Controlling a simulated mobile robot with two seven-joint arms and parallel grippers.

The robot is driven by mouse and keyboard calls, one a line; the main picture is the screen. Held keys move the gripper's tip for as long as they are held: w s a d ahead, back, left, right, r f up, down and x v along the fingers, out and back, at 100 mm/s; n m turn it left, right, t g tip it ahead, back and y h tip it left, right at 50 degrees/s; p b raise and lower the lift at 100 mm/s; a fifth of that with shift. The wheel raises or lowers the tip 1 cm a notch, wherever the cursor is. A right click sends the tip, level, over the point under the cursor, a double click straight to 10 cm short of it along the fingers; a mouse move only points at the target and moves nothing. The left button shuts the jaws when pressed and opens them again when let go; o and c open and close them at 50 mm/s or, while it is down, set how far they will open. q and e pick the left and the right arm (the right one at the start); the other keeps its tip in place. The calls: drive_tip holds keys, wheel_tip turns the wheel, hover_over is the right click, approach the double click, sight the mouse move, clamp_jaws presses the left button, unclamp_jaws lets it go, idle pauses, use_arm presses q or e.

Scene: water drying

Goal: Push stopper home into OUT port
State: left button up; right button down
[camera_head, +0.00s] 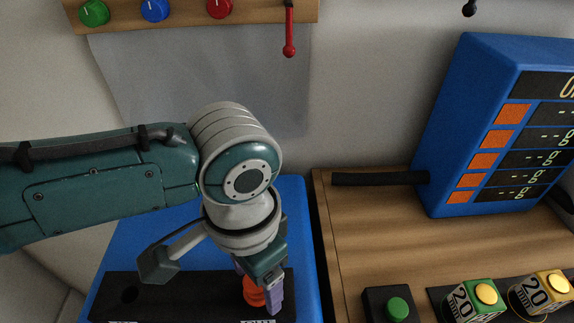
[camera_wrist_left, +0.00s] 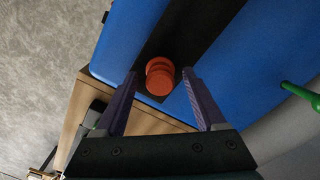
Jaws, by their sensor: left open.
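The orange-red stopper (camera_head: 252,292) stands at the right end of the black port strip (camera_head: 190,301) on the blue unit (camera_head: 303,230). Its round stacked discs also show in the left wrist view (camera_wrist_left: 160,81). A label below it is cut off by the frame edge, so I cannot read it fully. How deep the stopper sits is hidden. My left gripper (camera_head: 259,287) is open, pointing down, with its purple fingers on either side of the stopper. In the left wrist view the gripper (camera_wrist_left: 160,76) shows a gap beside the stopper. My right gripper is not in view.
A wooden table (camera_head: 345,240) on the right holds a blue display box (camera_head: 455,120), a green button (camera_head: 397,308) and cubes marked 20 (camera_head: 474,302). Knobs and a red lever (camera_head: 289,45) hang above.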

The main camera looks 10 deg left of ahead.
use_arm(q)
wheel_tip(320, 180, up, 10)
drive_tip(key=shift+p, duration=1.2)
